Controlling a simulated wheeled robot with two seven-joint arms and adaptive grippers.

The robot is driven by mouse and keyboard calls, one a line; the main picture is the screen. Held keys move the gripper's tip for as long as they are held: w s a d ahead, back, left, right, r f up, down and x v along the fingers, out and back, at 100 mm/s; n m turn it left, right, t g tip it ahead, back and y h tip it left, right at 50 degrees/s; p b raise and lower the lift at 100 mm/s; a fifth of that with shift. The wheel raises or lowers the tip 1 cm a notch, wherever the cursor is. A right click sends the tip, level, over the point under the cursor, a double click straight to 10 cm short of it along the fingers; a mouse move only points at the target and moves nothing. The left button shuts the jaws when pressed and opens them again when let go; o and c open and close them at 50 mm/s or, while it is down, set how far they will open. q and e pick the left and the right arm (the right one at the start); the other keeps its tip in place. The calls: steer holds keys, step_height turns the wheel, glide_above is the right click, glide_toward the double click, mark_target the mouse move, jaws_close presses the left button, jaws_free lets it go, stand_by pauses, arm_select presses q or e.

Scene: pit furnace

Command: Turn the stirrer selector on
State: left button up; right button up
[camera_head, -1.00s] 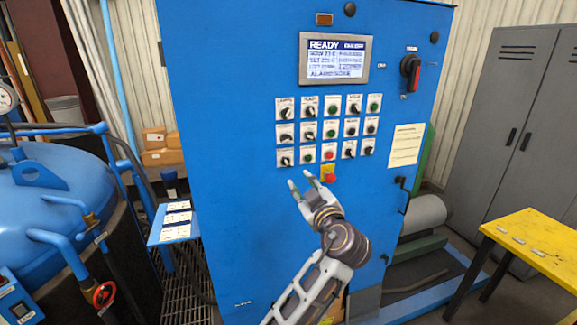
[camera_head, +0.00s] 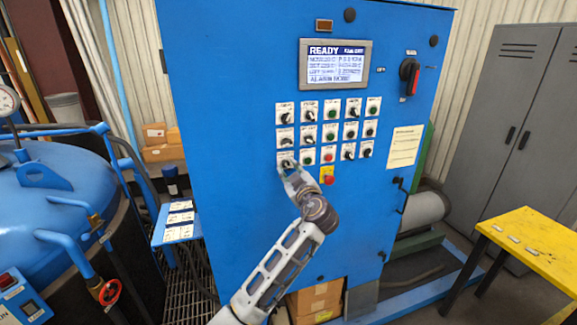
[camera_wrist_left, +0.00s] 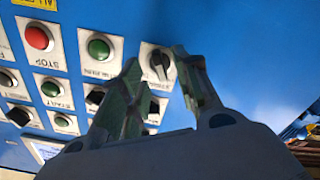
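The selector at the lower left of the button grid, a black knob on a pale square plate (camera_head: 285,157), is partly covered by my left gripper (camera_head: 288,172). In the left wrist view this black knob (camera_wrist_left: 160,65) sits between the fingertips of my left gripper (camera_wrist_left: 158,62). The gripper is open, with one finger on each side of the knob. I cannot tell whether either finger touches it. Its label is partly hidden and too blurred to read surely. My right gripper is not in view.
The blue cabinet (camera_head: 230,90) carries several other selectors and buttons, a display (camera_head: 335,64) and a red-handled switch (camera_head: 410,76). A green button (camera_wrist_left: 99,49) and a red stop button (camera_wrist_left: 37,38) are close to the left finger. A yellow table (camera_head: 535,240) stands at right.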

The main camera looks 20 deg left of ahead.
mark_target(287, 165)
arm_select(q)
steer(key=shift+p+x, duration=0.3)
steer(key=shift+x, duration=0.9)
steer(key=shift+c, duration=0.2)
jaws_close()
